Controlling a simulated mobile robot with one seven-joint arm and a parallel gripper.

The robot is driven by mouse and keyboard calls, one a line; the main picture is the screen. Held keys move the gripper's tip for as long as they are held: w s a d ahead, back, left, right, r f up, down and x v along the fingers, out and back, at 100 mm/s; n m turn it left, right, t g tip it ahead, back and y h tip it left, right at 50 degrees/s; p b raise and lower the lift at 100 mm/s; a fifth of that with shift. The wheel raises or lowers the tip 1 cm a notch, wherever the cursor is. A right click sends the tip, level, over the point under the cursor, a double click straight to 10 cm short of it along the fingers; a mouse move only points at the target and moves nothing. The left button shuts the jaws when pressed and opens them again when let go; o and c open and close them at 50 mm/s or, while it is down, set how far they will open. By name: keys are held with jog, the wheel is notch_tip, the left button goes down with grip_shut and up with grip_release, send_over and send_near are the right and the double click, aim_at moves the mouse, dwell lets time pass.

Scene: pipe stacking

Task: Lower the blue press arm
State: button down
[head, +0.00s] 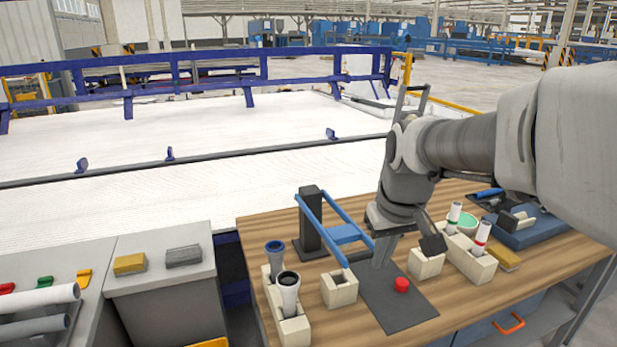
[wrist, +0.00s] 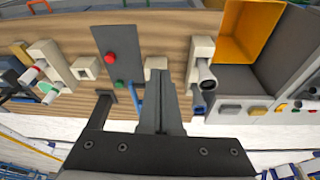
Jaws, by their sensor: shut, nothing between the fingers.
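The blue press arm (head: 346,234) is a frame of two rails and a crosspiece beside a dark post (head: 311,222). It slants in the picture from the post's top toward the dark mat. Its exact angle is hard to judge. My gripper (head: 381,258) is shut and empty, pointing down at the arm's near right end. I cannot tell whether it touches. In the wrist view my gripper (wrist: 158,62) hides much of the press. A strip of the blue arm (wrist: 137,97) shows beside the fingers.
A red button (head: 401,285) sits on the dark mat (head: 405,312). A pale holder with grey pipes (head: 288,290) stands left, and a small pale block (head: 339,290) lies between. Another pale holder with pipes (head: 470,258) and a blue tool (head: 528,232) stand right. The table's front strip is clear.

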notch_tip(320, 180, up, 7)
jog(key=n+g+p, duration=0.1)
jog(key=p, duration=1)
send_over(361, 256)
jog(key=s, duration=0.3)
jog(key=f+p, duration=0.1)
jog(key=f, duration=0.3)
jog(key=w+f, duration=0.1)
jog(key=f, duration=0.4)
jog(key=w+f+p, duration=0.1)
jog(key=f, duration=0.4)
jog(key=shift+w+f+p, duration=0.25)
jog(key=shift+p, duration=0.1)
